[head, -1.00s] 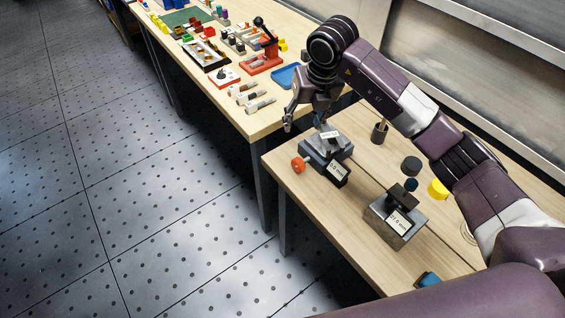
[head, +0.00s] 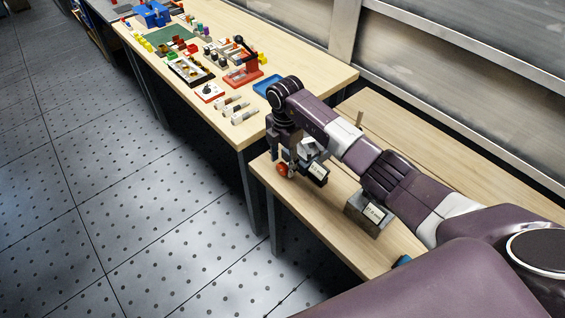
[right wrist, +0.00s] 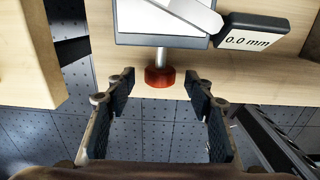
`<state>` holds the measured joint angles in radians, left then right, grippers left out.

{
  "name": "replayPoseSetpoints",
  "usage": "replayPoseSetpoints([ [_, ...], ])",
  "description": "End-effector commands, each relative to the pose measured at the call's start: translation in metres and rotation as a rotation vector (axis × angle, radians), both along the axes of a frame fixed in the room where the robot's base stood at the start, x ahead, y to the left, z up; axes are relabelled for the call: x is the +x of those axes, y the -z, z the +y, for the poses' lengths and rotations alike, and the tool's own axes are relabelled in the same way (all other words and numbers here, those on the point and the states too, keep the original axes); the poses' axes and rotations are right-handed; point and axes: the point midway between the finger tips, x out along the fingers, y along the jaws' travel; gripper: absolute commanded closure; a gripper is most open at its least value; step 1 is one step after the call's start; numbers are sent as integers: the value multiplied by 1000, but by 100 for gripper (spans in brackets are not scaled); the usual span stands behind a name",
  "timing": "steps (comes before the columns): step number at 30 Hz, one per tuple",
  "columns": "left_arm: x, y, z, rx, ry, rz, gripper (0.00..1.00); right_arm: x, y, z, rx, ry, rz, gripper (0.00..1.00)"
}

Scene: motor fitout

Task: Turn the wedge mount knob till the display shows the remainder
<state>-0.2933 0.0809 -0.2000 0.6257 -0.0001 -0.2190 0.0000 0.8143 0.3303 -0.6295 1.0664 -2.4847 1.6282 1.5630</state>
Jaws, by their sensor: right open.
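The wedge mount is a grey metal block; its top plate shows in the right wrist view (right wrist: 160,40). Its red-orange knob (right wrist: 160,77) sits on a short metal shaft at the near side, and also shows in the head view (head: 282,169). The mount's black display (right wrist: 250,38) reads 0.0 mm. My right gripper (right wrist: 160,82) is open, its two fingertips on either side of the knob with gaps visible. In the head view my right arm partly hides the mount. My left gripper is not in view.
A second grey block with a white millimetre label (head: 372,211) stands on the same bench, partly behind my arm; its figure is hard to read. The neighbouring table holds a blue tray (head: 268,86), a red stand (head: 242,77) and several small parts. The floor in front is clear.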

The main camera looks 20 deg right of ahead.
Motion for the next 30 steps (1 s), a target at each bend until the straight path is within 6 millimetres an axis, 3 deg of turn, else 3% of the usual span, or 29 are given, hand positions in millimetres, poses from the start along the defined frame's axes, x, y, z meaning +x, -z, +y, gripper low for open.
replayPoseSetpoints([
  [6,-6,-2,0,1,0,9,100,0,16,0,0,-1,0,51],
  [13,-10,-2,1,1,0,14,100,0,17,0,0,-2,0,51],
  [25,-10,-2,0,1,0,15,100,0,16,0,0,-2,0,93],
  [30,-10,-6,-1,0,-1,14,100,0,16,-1,8,-1,-24,94],
])
